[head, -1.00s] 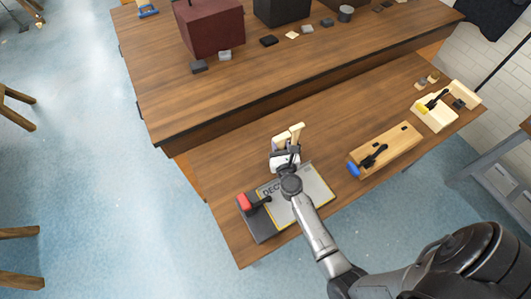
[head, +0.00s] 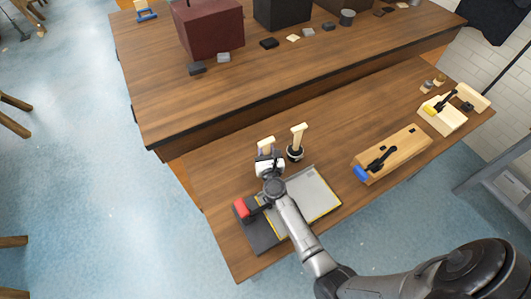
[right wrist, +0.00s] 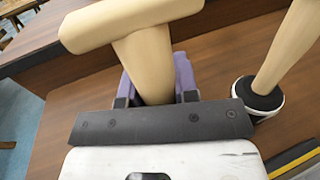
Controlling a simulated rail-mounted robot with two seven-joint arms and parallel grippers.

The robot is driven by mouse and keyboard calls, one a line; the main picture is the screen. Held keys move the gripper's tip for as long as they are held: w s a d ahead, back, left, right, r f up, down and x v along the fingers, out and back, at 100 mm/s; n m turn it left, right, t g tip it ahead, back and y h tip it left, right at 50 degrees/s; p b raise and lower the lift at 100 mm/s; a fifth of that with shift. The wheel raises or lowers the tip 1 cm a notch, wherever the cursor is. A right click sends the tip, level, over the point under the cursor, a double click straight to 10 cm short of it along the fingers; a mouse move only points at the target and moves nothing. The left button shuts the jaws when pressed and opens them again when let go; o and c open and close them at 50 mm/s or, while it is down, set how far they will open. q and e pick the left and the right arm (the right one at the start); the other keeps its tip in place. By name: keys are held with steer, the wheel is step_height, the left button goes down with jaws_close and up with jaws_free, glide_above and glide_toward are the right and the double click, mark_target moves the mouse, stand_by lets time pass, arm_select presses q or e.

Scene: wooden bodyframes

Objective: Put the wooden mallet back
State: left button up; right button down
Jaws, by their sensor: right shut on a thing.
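The wooden mallet (right wrist: 150,50) is pale, with a bar-shaped head and a round handle. Its head is toward the upper left of the right wrist view, with the handle running down between the purple fingers. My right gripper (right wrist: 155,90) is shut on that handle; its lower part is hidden. In the head view my right gripper (head: 267,160) holds the mallet (head: 266,143) above the near bench, head up. A second pale wooden tool (head: 298,138) stands in a dark round holder (head: 294,154) just right of it. My left gripper is not in view.
A wooden block with a blue-handled tool (head: 393,155) is to the right. A raised bench (head: 170,105) stands behind. Bench surface left of the gripper is clear.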

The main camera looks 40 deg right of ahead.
steer(key=shift+f, duration=0.1)
steer(key=shift+f, duration=0.15)
steer(key=c, duration=1.3)
jaws_free()
steer(key=o, duration=0.4)
